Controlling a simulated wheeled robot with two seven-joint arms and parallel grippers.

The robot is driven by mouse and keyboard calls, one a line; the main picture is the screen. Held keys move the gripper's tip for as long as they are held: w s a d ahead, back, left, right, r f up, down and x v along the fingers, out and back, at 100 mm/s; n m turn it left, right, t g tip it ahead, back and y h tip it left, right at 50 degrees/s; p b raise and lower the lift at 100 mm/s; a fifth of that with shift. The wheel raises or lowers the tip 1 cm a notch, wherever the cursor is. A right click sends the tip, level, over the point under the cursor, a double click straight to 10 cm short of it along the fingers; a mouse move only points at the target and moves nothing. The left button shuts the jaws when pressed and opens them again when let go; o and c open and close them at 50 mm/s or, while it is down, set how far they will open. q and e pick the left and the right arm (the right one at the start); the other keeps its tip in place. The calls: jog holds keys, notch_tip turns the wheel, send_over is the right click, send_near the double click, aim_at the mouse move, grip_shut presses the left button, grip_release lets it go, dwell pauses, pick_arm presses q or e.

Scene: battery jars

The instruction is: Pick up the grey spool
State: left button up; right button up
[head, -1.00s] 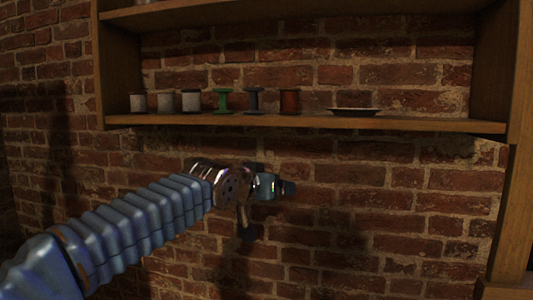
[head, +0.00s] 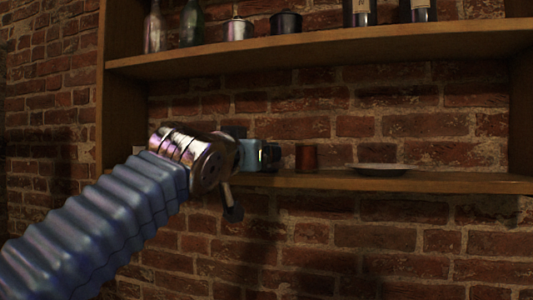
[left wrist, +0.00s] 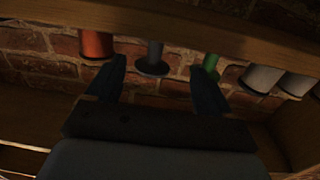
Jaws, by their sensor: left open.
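The grey spool (left wrist: 154,58) shows in the left wrist view, standing on the shelf board between a red spool (left wrist: 96,45) and a green spool (left wrist: 210,66). In the head view it is hidden behind my left gripper (head: 268,156). My left gripper, also in the left wrist view (left wrist: 158,74), is open and empty. Its two fingertips frame the grey spool, one on the red spool's side and one on the green spool's side. Whether the spool is within the fingers' reach I cannot tell. My right gripper is not in view.
White spools (left wrist: 262,77) stand beyond the green one. In the head view the red spool (head: 306,157) and a shallow dish (head: 380,169) stand right of the gripper on the lower shelf (head: 430,182). An upper shelf (head: 330,50) with bottles and jars hangs above.

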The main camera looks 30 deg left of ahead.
pick_arm(q)
jog(key=x, duration=0.2)
jog(key=p+x, duration=0.2)
jog(key=x, duration=0.1)
jog(key=shift+w+d, duration=0.35)
jog(key=shift+w, duration=0.05)
jog(key=c, duration=1)
jog(key=shift+c, duration=0.2)
